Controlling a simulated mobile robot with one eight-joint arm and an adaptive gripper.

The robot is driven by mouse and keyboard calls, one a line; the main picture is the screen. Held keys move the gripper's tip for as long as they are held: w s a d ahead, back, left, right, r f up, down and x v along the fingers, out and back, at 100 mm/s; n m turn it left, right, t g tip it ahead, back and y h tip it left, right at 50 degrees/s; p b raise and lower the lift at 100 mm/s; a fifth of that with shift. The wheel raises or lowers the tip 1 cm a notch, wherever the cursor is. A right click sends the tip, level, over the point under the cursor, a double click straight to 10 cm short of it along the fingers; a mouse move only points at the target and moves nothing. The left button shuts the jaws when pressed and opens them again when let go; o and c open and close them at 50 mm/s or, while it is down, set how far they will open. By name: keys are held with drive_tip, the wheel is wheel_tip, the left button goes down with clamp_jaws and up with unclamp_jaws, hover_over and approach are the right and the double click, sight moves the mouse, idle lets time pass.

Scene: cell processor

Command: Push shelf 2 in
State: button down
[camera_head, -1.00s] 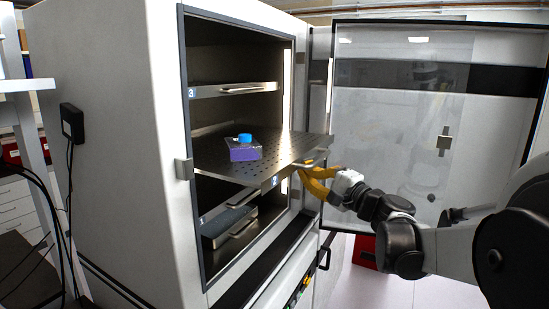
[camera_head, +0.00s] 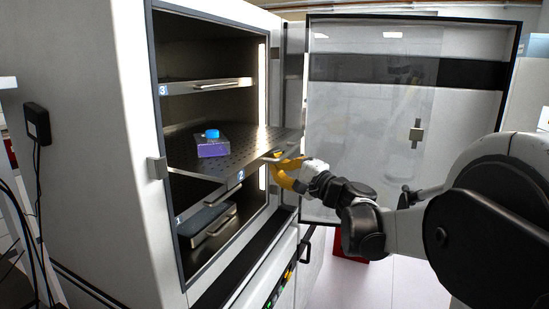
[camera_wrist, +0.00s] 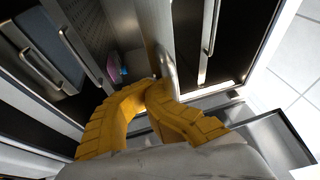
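Shelf 2 (camera_head: 190,143) is a perforated metal tray that juts out of the open white cabinet, between shelves 3 and 1. A flask with a blue cap and purple contents (camera_head: 213,146) stands on it. The flask shows small in the wrist view (camera_wrist: 115,70). A metal bar handle (camera_wrist: 168,68) is on the shelf's front. My gripper (camera_head: 281,166) is at the right end of that front. In the wrist view, its yellow fingers (camera_wrist: 151,86) come together at the tips against the handle. They look shut on it, though the contact is partly hidden.
Shelf 3 (camera_head: 203,86) above and shelf 1 (camera_head: 188,213) below sit inside the cabinet. The glass door (camera_head: 375,130) stands wide open behind my arm. A door latch plate (camera_head: 157,170) is on the cabinet's left frame. A red box (camera_head: 350,250) is on the floor.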

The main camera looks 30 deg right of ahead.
drive_tip(key=shift+m+h, duration=0.3)
drive_tip(key=shift+m, duration=0.1)
drive_tip(key=w+a, duration=0.3)
drive_tip(key=w, duration=0.2)
drive_tip(key=w+a+b, duration=0.1)
drive_tip(key=w+a, duration=0.2)
drive_tip(key=w, duration=0.3)
drive_tip(key=w+a+r, duration=0.1)
drive_tip(key=w+a, duration=0.3)
drive_tip(key=w, duration=0.1)
drive_tip(key=shift+w+r+b, duration=0.1)
drive_tip(key=shift+w+b, duration=0.15)
drive_tip(key=shift+b, duration=0.05)
drive_tip(key=c, duration=1.7)
unclamp_jaws()
drive_tip(key=shift+o, duration=1.2)
drive_tip(key=f+v, duration=0.2)
drive_tip(key=v, duration=0.9)
drive_tip(key=shift+w+d, duration=0.3)
drive_tip(key=s+f, duration=0.2)
drive_tip(key=s, duration=1.1)
drive_tip(key=shift+s+d+n, duration=0.3)
drive_tip(key=shift+s+d, duration=0.1)
